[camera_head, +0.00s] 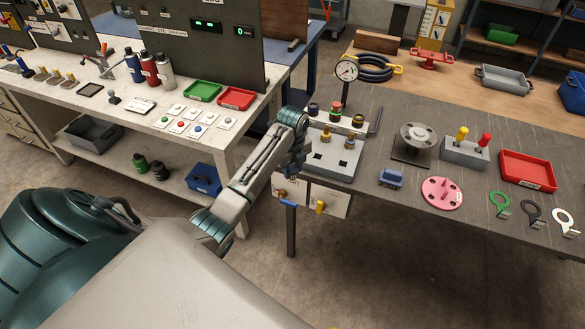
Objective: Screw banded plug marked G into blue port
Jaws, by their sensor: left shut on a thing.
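My left gripper (292,170) points down at the left edge of a pale grey fixture (333,163) on the near left of the dark workbench. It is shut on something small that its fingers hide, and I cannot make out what. Several capped, banded pieces stand along the back of the fixture, including one with red and green bands (334,114). No letter G is readable, and I cannot make out a blue port. My right gripper is not in view.
A grey flanged spool (416,137) stands right of the fixture. A pressure gauge (346,70) rises behind it. A blue block (390,178), a pink disc (442,193) and a red tray (528,170) lie to the right.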

